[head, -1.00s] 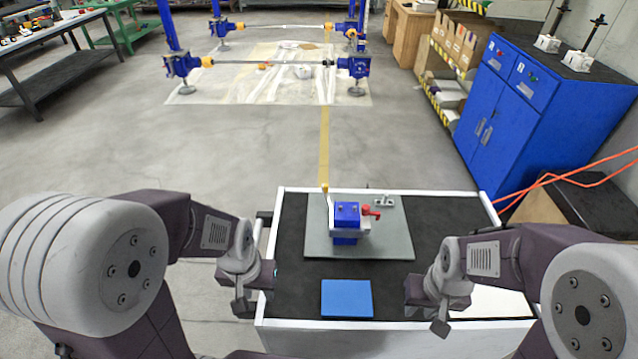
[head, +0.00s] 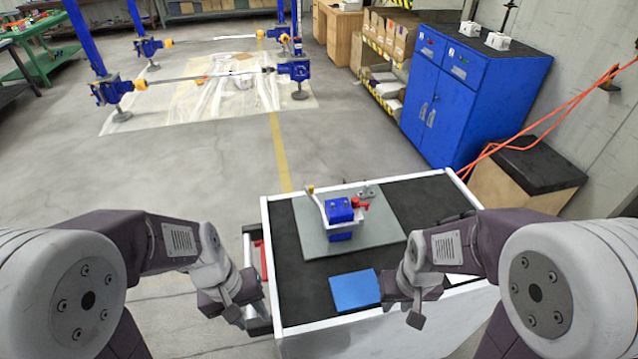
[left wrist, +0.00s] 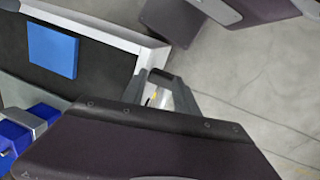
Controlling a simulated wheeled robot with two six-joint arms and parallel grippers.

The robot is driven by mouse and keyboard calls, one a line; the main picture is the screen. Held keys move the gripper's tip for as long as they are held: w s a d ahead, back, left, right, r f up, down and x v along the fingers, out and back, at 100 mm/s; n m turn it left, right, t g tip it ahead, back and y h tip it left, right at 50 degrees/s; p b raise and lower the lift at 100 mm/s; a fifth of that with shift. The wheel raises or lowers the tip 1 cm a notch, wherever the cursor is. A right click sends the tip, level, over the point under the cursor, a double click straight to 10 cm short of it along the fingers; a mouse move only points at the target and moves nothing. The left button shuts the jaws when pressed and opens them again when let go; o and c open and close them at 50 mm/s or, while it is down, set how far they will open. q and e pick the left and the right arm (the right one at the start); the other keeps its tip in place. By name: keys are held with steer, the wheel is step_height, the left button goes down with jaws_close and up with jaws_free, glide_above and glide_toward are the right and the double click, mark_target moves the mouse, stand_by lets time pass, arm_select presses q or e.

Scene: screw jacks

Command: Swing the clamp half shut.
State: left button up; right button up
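The clamp is a blue block (head: 340,212) with a pale bracket, a red-tipped part (head: 359,204) on its right and a pale lever with a yellow tip (head: 311,190) standing up at its left. It sits on a grey plate (head: 310,240) on the cart top. In the left wrist view, part of the blue block (left wrist: 15,136) shows at the lower left, partly hidden by my arm. My left gripper (head: 235,305) hangs off the cart's left side, apart from the clamp. My right gripper (head: 416,308) is by the front edge, right of the blue pad. Their fingers are unclear.
A blue pad (head: 355,290) lies on the cart's black top (head: 305,290), in front of the plate; it also shows in the left wrist view (left wrist: 53,50). A raised white rim (head: 268,240) edges the cart. A blue cabinet (head: 465,95) stands behind it at right.

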arm_select(q)
steer(key=w+d+r+n+t+h, duration=0.2)
steer(key=w+d+r+n+h, duration=0.95)
steer(key=w+d, duration=0.4)
steer(key=n+t+h+p, duration=0.1)
steer(key=n+t+p, duration=0.1)
steer(key=n+t, duration=0.8)
glide_above(313, 186)
steer(key=s+d+v, duration=0.1)
steer(key=v, duration=0.4)
steer(key=f, duration=0.1)
steer(key=shift+n+y, duration=0.55)
steer(key=shift+n, duration=0.2)
steer(key=f, duration=0.2)
steer(key=a+f, duration=0.1)
steer(key=f, duration=0.1)
steer(key=a+f, duration=0.1)
steer(key=f, duration=0.2)
steer(key=shift+a, duration=0.1)
steer(key=shift+w+d+r, duration=0.15)
steer(key=shift+d, duration=0.2)
steer(key=p+x, duration=0.1)
steer(key=x, duration=0.7)
steer(key=shift+w+p, duration=0.2)
steer(key=shift+p, duration=0.15)
